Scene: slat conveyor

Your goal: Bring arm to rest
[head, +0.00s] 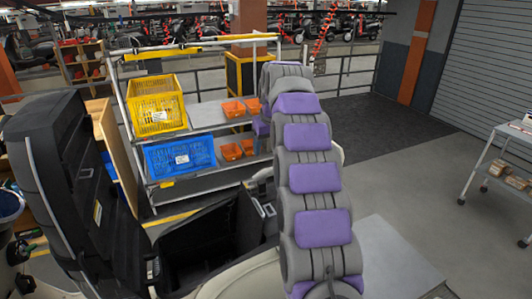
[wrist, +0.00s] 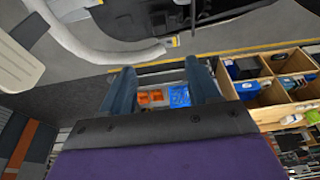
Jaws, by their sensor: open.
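My arm, grey with purple pads, rises through the middle of the head view and bends over at the top. My gripper (wrist: 159,68) shows in the wrist view as two dark blue fingers spread apart with nothing held between them. In the head view the gripper cannot be made out behind the arm. Between the fingers, well beyond them, appear orange bins (wrist: 151,97) and a blue crate (wrist: 180,97).
A scooter with its seat raised and an open storage well (head: 205,240) stands close at left. Behind it, a rack holds a yellow crate (head: 157,105), a blue crate (head: 180,157) and orange bins. A metal cart (head: 488,160) stands at right. Floor (head: 410,180) between is clear.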

